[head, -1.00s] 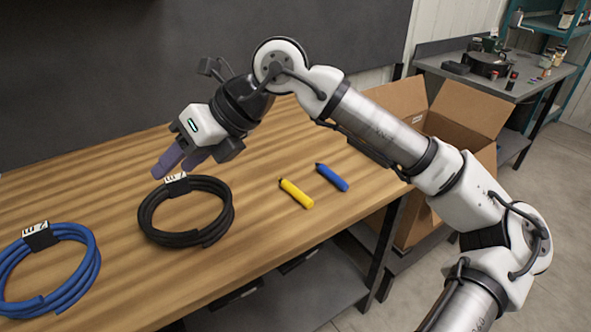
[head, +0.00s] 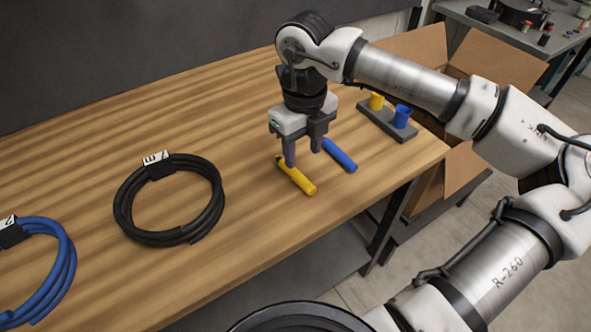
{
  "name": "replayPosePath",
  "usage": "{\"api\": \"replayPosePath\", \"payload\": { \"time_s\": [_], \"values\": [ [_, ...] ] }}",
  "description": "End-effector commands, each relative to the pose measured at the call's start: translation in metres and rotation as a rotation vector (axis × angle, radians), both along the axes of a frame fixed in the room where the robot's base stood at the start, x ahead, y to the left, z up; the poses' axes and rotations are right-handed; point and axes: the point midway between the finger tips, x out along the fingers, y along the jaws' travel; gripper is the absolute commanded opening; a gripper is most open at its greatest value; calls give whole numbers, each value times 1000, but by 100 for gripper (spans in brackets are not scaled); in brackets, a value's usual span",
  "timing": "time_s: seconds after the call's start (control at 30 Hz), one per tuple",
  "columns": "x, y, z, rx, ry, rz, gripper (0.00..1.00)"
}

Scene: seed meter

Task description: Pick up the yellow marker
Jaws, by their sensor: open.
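The yellow marker (head: 299,179) lies on the wooden table, to the right of the black cable coil. My gripper (head: 303,159) points down over it with its two fingers apart and nothing between them. The left finger overlaps the marker's far, dark-tipped end in the picture; I cannot tell whether it touches. The right finger shows between the yellow marker and a blue marker (head: 340,156), which lies close by on the right.
A grey holder (head: 390,124) with a yellow cup and a blue cup stands near the table's right end. A black cable coil (head: 122,207) and a blue cable coil (head: 66,262) lie to the left. An open cardboard box (head: 490,60) stands beyond the right edge.

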Motion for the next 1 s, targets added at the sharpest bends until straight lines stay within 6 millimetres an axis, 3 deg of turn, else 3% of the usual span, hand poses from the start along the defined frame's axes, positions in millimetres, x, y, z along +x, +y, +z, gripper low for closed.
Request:
{"api": "replayPosePath", "payload": {
  "time_s": [0.37, 0.6, 0.87, 1.0],
  "values": [
    [-1, 1, -35, 2, 3, 2, 46],
    [-2, 2, -69, 2, 2, 0, 46],
    [-2, 2, -75, 1, -1, 1, 46],
    [-2, 2, -75, 1, -1, 1, 31]
  ]
}}
